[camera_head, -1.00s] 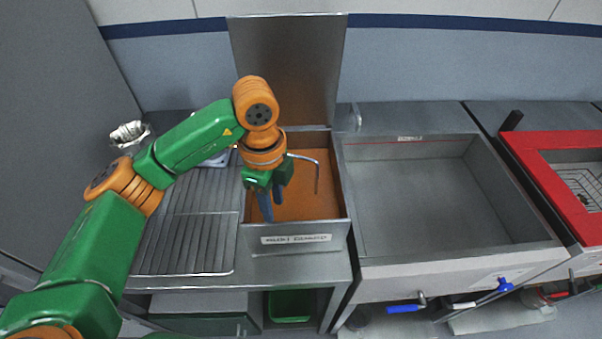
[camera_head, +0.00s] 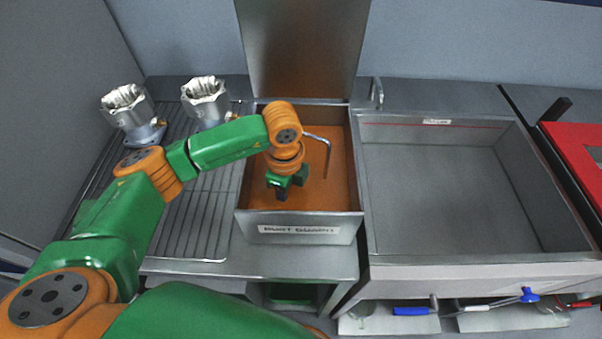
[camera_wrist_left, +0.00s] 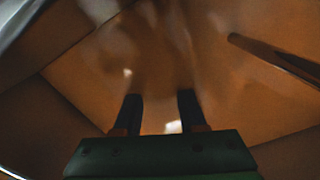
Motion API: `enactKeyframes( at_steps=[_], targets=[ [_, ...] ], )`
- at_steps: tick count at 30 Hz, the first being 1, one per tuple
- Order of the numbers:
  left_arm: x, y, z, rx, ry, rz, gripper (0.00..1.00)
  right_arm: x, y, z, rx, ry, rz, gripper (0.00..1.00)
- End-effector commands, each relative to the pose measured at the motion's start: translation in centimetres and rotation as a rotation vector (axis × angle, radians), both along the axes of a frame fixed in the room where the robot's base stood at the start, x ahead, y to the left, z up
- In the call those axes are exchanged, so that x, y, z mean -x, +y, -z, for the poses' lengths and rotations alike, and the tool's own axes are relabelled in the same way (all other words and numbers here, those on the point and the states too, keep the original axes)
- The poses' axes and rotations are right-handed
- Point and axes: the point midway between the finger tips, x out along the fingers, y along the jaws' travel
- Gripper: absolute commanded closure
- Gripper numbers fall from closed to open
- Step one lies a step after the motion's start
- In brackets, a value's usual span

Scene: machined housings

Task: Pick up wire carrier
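No wire carrier can be made out clearly in either view. My left gripper (camera_head: 290,189) reaches down into an open tank (camera_head: 262,228) with orange-brown contents. In the left wrist view the two dark fingers of my left gripper (camera_wrist_left: 162,112) stand apart, with nothing clearly held between them. A thin bent metal rod (camera_head: 328,155) hangs over the tank, right of the gripper. A dark rod (camera_wrist_left: 270,57) at upper right in the wrist view is apart from the fingers. My right gripper is not in view.
Two metal housings (camera_head: 125,105) (camera_head: 205,95) stand upright at the back of the ribbed drainboard (camera_head: 185,235) on the left. The tank's raised lid (camera_head: 302,50) stands behind it. A wide grey basin (camera_head: 445,190) on the right looks empty. A red-rimmed unit (camera_head: 577,140) is at far right.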

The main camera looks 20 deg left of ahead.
Motion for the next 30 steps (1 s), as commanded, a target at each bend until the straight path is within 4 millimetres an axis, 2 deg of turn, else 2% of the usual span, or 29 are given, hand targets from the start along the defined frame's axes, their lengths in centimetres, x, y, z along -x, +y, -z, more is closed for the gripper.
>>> enactKeyframes(
  at_steps=[6, 7, 11, 12, 30],
  targets=[
    [-0.01, -0.02, 0.45, 0.000, -0.001, 0.001, 0.60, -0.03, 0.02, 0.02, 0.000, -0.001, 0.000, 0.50],
    [-0.02, -0.02, 0.44, 0.000, -0.001, 0.001, 0.63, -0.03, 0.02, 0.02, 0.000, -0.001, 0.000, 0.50],
    [-0.02, -0.02, 0.42, 0.000, -0.001, 0.001, 0.98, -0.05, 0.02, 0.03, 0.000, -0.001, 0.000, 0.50],
    [-0.02, -0.02, 0.42, 0.000, -0.001, 0.001, 1.00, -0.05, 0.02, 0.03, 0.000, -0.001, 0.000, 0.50],
    [-0.02, -0.03, 0.39, 0.001, -0.001, 0.001, 1.00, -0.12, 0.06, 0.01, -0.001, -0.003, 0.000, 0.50]
  ],
)
